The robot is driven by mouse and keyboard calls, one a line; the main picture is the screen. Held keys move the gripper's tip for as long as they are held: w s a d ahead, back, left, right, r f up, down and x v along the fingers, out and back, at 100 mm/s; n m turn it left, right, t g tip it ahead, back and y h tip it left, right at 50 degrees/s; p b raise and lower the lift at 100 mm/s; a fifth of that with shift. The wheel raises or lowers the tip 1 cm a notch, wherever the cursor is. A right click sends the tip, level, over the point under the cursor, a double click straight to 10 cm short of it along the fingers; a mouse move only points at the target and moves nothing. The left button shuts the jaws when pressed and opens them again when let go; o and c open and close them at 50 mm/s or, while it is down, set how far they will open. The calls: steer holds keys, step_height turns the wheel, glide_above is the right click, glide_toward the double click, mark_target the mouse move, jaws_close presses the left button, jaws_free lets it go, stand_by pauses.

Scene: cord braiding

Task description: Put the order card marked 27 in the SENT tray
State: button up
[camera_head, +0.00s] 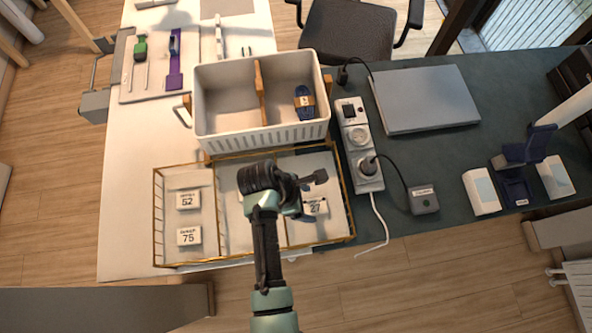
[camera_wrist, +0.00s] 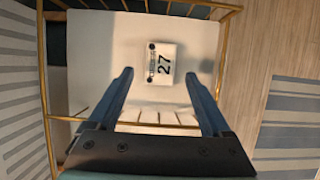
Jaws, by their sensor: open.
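The order card marked 27 (camera_head: 314,207) lies in the right compartment of a gold wire tray (camera_head: 343,199). In the wrist view the card (camera_wrist: 163,64) lies flat on the pale tray floor, its number turned sideways. My gripper (camera_head: 312,184) is over the right part of the wire tray. In the wrist view my gripper (camera_wrist: 159,76) is open, its two fingers spread to either side of the card and nothing between them. Cards marked 52 (camera_head: 188,200) and 75 (camera_head: 189,236) lie in the left compartment. No SENT label is readable; my arm hides part of the middle compartment.
A white two-part bin (camera_head: 222,136) with a blue cord bundle (camera_head: 304,102) stands behind the wire tray. A power strip (camera_head: 360,150) with a plugged cable is just right of it. A closed grey laptop (camera_head: 425,99) lies farther right.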

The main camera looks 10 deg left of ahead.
steer(key=v, duration=0.9)
steer(key=w+a+r+m+t+y, duration=0.3)
steer(key=w+r+m+t, duration=0.4)
steer(key=w+r, duration=0.9)
steer(key=w+d+r+m+t+y, duration=0.1)
steer(key=w+r+m+t, duration=0.15)
steer(key=r, duration=0.55)
steer(key=w+r+m+t, duration=0.1)
steer(key=r+m+t, duration=0.15)
steer(key=r, duration=0.55)
steer(key=s+d+r+m+t, duration=0.1)
steer(key=d+r+m+t, duration=0.15)
steer(key=r, duration=0.65)
steer(key=d+r+m+t, duration=0.1)
steer(key=r+t, duration=0.3)
steer(key=r, duration=0.4)
steer(key=s+d+r+m+t, duration=0.1)
steer(key=s+r+m+t, duration=0.2)
steer(key=s+r, duration=0.3)
steer(key=s+d+r+m+t, duration=0.2)
steer(key=s+r, duration=0.5)
steer(key=r, duration=0.6)
steer(key=shift+m+t, duration=0.55)
steer(key=shift+t, duration=0.7)
